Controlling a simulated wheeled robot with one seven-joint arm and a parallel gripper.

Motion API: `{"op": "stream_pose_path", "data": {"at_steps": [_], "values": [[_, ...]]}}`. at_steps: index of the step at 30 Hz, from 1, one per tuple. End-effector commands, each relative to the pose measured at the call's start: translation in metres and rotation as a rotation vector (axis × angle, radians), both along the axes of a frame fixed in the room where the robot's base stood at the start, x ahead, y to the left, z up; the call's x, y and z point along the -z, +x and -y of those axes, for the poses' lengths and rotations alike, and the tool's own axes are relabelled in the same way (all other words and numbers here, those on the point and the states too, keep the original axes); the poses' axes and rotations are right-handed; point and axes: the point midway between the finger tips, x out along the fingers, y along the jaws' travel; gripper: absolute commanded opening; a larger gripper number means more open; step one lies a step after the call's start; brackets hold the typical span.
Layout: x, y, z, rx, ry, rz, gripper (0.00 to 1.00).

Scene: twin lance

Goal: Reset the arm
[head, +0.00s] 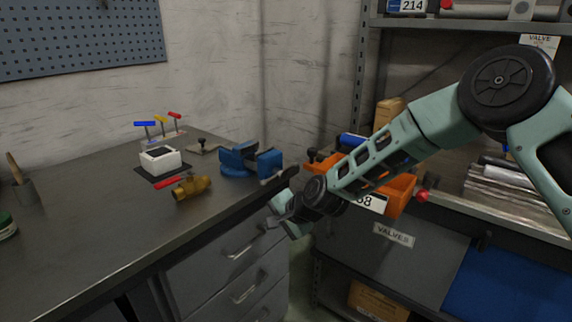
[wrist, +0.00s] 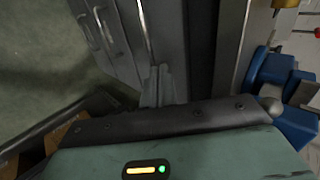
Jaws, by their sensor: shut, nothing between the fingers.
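My gripper (head: 282,214) is in the head view, at the end of my pale green arm, which reaches in from the right. It hangs in front of the workbench's right front corner and drawers, clear of the bench top. In the wrist view the grey fingers (wrist: 162,84) are together, with nothing held. The arm is stretched out down and to the left, and it hides part of the shelf behind.
The workbench (head: 100,215) carries a brass valve with a red handle (head: 193,188), a white block (head: 160,159), T-handled tools and a blue vise (head: 238,162). The vise stands close to my gripper. Behind my arm are an orange bin (head: 401,188) and metal shelves.

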Motion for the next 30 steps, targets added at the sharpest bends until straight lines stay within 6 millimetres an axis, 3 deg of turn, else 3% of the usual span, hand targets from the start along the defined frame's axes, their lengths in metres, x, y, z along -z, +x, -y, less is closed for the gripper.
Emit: {"op": "stream_pose_path", "data": {"at_steps": [4,8,14,18,24,30], "values": [[-0.052,-0.052,-0.003,-0.193,-0.116,0.036,0.00],[-0.096,-0.116,0.012,-0.410,-0.260,0.065,0.00],[-0.152,-0.210,0.058,-0.707,-0.474,0.088,0.00],[-0.184,-0.274,0.103,-0.892,-0.611,0.086,0.00],[-0.214,-0.344,0.165,-1.088,-0.747,0.061,0.00],[-0.221,-0.375,0.195,-1.174,-0.801,0.040,0.00]]}}
